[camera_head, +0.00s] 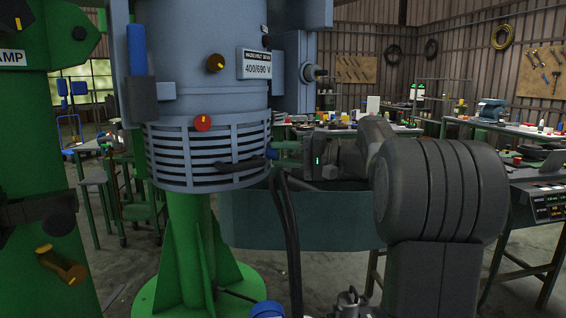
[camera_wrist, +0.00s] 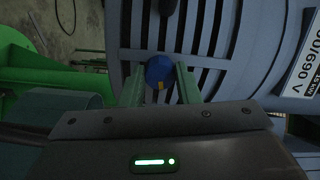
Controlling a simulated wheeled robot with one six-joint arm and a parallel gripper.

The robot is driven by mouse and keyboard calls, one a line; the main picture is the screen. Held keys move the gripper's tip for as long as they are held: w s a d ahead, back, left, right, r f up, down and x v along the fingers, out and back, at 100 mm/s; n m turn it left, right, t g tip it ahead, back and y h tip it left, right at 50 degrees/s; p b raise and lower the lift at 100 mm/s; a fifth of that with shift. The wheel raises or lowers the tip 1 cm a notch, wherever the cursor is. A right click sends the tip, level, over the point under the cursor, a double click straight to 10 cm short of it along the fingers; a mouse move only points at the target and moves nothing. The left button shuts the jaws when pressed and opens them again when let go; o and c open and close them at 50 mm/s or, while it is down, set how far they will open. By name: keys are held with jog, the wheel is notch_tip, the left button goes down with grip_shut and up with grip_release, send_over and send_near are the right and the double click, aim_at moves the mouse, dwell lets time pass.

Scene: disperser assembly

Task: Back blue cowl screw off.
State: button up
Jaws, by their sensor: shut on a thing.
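The blue cowl screw (camera_wrist: 159,71) shows in the wrist view as a round blue head with a small orange mark, against the slotted grey-blue cowl. My gripper (camera_wrist: 160,82) has one finger on each side of the blue head and is shut on it. In the head view, the slotted cowl (camera_head: 165,160) rings the lower part of the motor, and my gripper (camera_head: 277,155) reaches its right side from the right. The blue screw is mostly hidden there by my gripper. A red screw (camera_head: 203,123) with a yellow mark sits on the cowl's front.
An orange-brown knob (camera_head: 215,63) and a voltage label are on the motor above. A green pedestal (camera_head: 188,240) stands below the cowl. Dark cables (camera_head: 290,230) hang in front of a teal tray-like panel (camera_head: 330,225). A green column is at the left. Cluttered benches stand behind.

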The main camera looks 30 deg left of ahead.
jog(key=shift+r+n, duration=0.1)
jog(key=shift+n, duration=0.3)
jog(key=o, duration=1)
jog(key=shift+c, duration=0.2)
jog(key=v, duration=1.4)
jog(key=shift+p, duration=0.3)
jog(key=shift+a, duration=0.15)
jog(key=b+x, duration=0.1)
jog(key=x, duration=1.2)
jog(key=shift+s+a, duration=0.15)
jog(key=shift+a, duration=0.2)
